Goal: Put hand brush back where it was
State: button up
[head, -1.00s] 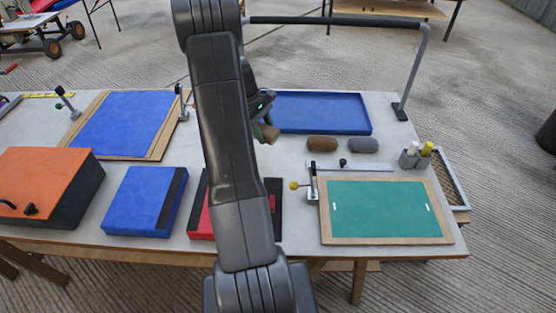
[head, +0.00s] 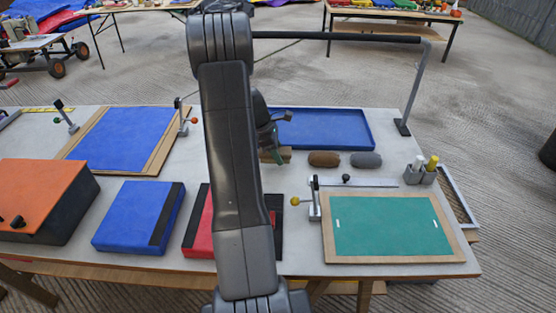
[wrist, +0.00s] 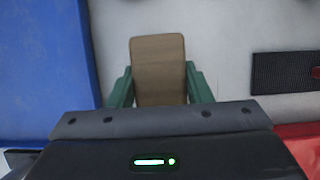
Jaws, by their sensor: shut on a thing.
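My gripper (head: 272,155) is over the middle of the workbench, in front of the blue tray and left of the brown block. In the wrist view its green fingers (wrist: 160,88) are shut on the sides of a light-brown wooden piece, which I take to be the hand brush (wrist: 158,62). A little of the hand brush also shows in the head view (head: 285,153), mostly hidden behind my gripper and arm. Any bristles are hidden. I cannot tell whether it touches the bench top.
The blue tray (head: 325,128) lies behind. A brown block (head: 323,159) and a grey block (head: 367,160) lie to the right. The red case (head: 198,235), blue case (head: 130,215) and green board (head: 385,225) lie nearer. Bare bench top (wrist: 235,45) shows beside the brush.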

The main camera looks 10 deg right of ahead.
jog(key=shift+f, duration=1.5)
jog(key=shift+f, duration=0.15)
jog(key=o, duration=1)
jog(key=shift+c, duration=0.2)
jog(key=v, duration=1.2)
jog(key=shift+d, duration=0.1)
